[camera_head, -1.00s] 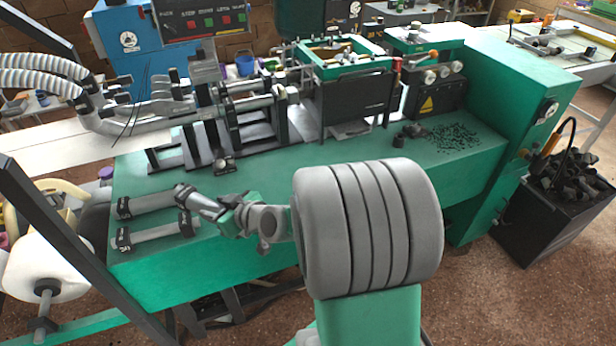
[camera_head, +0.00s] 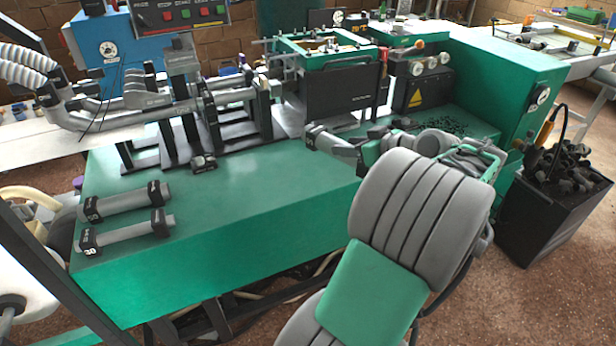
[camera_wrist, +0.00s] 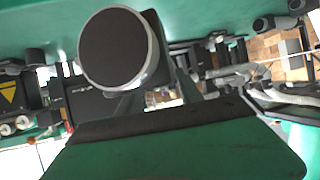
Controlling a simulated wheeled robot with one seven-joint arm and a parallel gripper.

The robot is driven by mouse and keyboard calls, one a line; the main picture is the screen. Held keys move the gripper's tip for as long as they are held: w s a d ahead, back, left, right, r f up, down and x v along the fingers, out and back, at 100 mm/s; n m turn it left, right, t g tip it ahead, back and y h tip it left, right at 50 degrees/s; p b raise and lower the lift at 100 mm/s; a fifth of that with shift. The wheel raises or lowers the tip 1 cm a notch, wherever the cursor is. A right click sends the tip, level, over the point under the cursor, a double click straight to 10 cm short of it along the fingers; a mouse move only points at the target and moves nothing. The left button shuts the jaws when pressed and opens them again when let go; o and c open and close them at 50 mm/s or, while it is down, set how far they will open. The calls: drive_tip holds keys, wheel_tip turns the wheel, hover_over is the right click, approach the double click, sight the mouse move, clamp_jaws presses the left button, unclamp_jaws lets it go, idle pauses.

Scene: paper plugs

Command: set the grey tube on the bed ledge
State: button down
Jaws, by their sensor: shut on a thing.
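My gripper (camera_head: 352,152) is shut on a grey tube (camera_head: 326,142) with a dark collar. In the head view it holds the tube above the right part of the green bed ledge (camera_head: 240,205), in front of the black box; my arm hides part of the grip. In the wrist view the tube (camera_wrist: 118,50) faces the camera end-on, with a dark round face and pale rim. I cannot tell whether the tube touches the ledge. Two other grey tubes with dark collars, a rear one (camera_head: 125,201) and a front one (camera_head: 126,232), lie side by side on the ledge's left end.
The middle of the ledge is clear. A small dark block (camera_head: 203,163) sits near its back, before the machine's clamps (camera_head: 232,110). A black box with a yellow warning sign (camera_head: 416,98) stands behind. A black bin (camera_head: 552,215) stands at the right.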

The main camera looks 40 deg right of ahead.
sight(319, 149)
drive_tip(key=w+f, duration=0.1)
drive_tip(key=w, duration=0.1)
drive_tip(key=w+a+f, duration=0.1)
drive_tip(key=w, duration=0.2)
drive_tip(key=w+a+f, duration=0.1)
drive_tip(key=w, duration=0.1)
drive_tip(key=shift+w+f, duration=0.2)
drive_tip(key=shift+f, duration=0.2)
drive_tip(key=w+f, duration=0.2)
drive_tip(key=f, duration=0.1)
drive_tip(key=w+f, duration=0.1)
drive_tip(key=shift+w+a+f, duration=0.25)
drive_tip(key=shift+w+a, duration=0.05)
drive_tip(key=shift+a, duration=0.1)
drive_tip(key=f, duration=0.3)
drive_tip(key=shift+w+b, duration=0.2)
drive_tip(key=shift+b, duration=0.1)
drive_tip(key=shift+f, duration=0.35)
drive_tip(key=c, duration=0.7)
unclamp_jaws()
drive_tip(key=shift+c, duration=0.2)
drive_tip(key=shift+r, duration=0.15)
drive_tip(key=v, duration=1.2)
